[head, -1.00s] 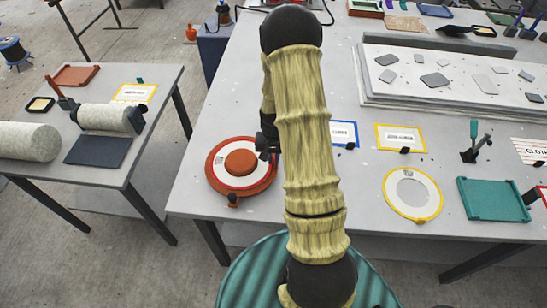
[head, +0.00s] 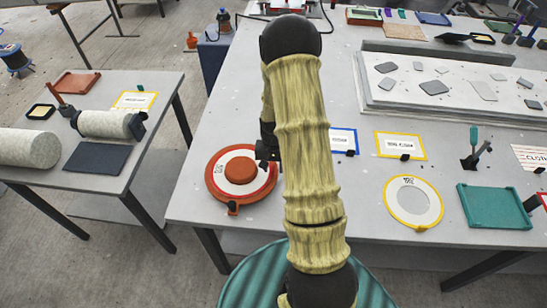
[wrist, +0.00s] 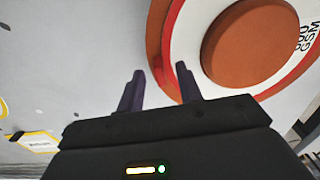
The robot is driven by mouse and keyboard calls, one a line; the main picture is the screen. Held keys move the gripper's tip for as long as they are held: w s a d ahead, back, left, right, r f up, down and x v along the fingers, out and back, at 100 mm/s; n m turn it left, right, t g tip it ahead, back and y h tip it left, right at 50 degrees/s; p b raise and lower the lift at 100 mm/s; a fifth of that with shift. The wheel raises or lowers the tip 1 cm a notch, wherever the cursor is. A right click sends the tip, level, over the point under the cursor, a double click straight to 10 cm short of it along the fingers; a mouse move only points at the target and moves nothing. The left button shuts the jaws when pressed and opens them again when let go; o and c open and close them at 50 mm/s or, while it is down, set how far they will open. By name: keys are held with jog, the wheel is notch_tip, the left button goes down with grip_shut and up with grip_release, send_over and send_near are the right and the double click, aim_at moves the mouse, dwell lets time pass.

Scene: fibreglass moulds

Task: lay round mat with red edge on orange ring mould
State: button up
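The orange ring mould (head: 212,194) stands near the left front corner of the main table, with a raised round orange boss in its middle. The round white mat with red edge (head: 226,165) lies on the mould as a ring around the boss; its red edge (wrist: 182,22) also shows in the wrist view. My gripper (wrist: 161,82) is open, its two dark fingers apart with nothing visibly held between them. The right fingertip is close to the mat's red edge; I cannot tell whether they touch. In the head view my arm hides most of the gripper.
A white mat with a yellow edge (head: 414,203) and a teal tray (head: 494,207) lie to the right. A blue-framed card (head: 343,141) and a yellow-framed card (head: 400,146) lie behind. A side table (head: 100,178) with rolls stands left across a gap.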

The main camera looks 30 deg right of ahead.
notch_tip(320, 180, up, 17)
jog(key=b, duration=0.1)
jog(key=shift+r+b, duration=0.15)
jog(key=shift+b, duration=0.25)
dwell(0.9)
jog(key=s+a+r+n+t, duration=0.1)
jog(key=s+a+n, duration=0.5)
jog(key=s+a, duration=0.6)
jog(key=shift+s+a+n+t, duration=0.15)
jog(key=shift+a+n+t, duration=0.25)
jog(key=shift+a+t, duration=0.35)
dwell(0.3)
